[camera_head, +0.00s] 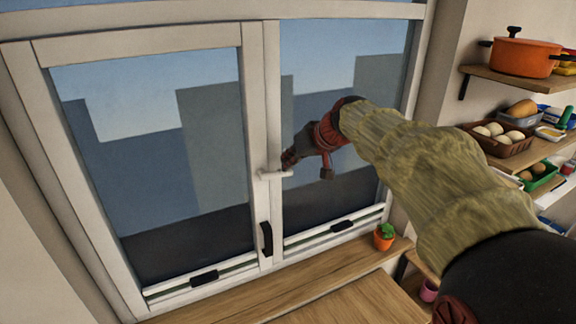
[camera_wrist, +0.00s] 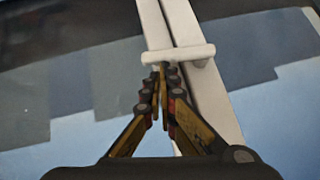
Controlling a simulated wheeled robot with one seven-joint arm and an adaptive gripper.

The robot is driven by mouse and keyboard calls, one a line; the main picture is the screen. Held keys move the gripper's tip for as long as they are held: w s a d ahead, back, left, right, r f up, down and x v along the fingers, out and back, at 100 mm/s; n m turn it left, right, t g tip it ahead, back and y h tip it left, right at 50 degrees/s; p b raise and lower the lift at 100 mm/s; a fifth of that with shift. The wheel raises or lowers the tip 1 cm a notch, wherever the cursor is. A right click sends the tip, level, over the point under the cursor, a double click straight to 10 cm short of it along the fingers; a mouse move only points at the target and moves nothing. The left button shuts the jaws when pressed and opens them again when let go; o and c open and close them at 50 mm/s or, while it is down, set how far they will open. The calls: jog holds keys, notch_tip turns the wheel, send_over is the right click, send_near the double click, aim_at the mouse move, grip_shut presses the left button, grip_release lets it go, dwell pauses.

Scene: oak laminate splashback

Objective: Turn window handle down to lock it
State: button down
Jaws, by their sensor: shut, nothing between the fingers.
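The white window handle (camera_head: 276,174) sits on the middle frame post between the two panes, with its lever lying about level. It also shows in the wrist view as a white bar (camera_wrist: 178,54) across the post. My gripper (camera_head: 288,160) is at the handle's right end in the head view, just above the lever. In the wrist view my gripper (camera_wrist: 161,72) is shut and empty, its fingertips right at the bar's edge; I cannot tell whether they touch it. The window (camera_head: 150,160) has white frames and looks closed.
A black pull (camera_head: 266,239) is on the post below the handle. A small potted plant (camera_head: 384,237) stands on the wooden sill (camera_head: 290,284). Shelves at the right hold an orange pot (camera_head: 521,57) and a basket of eggs (camera_head: 500,138).

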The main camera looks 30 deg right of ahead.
aim_at(293, 171)
jog(key=f+y+b, duration=0.1)
jog(key=b, duration=0.1)
jog(key=f+m+y+b, duration=0.1)
jog(key=shift+d+f+b, duration=0.25)
jog(key=shift+d+b, duration=0.15)
jog(key=shift+d+f+m+y+b, duration=0.1)
jog(key=shift+f+m+y+b, duration=0.4)
jog(key=shift+b, duration=0.6)
notch_tip(293, 171, down, 2)
jog(key=y+b, duration=0.1)
jog(key=b, duration=0.1)
jog(key=m+t+y+b, duration=0.1)
jog(key=y+b, duration=0.1)
jog(key=shift+f+m, duration=0.25)
jog(key=shift+m, duration=0.05)
jog(key=f+m+y+b, duration=0.1)
jog(key=b, duration=0.1)
jog(key=a+f+m+t+y+b, duration=0.1)
jog(key=y+b, duration=0.1)
jog(key=shift+a+f, duration=0.3)
jog(key=shift+f, duration=0.05)
jog(key=shift+a+f+m+t+y+b, duration=0.5)
jog(key=shift+m+y+b, duration=0.1)
jog(key=shift+m+b, duration=0.25)
jog(key=shift+a+f+b, duration=0.1)
jog(key=shift+a+b, duration=0.35)
jog(key=shift+b, duration=0.1)
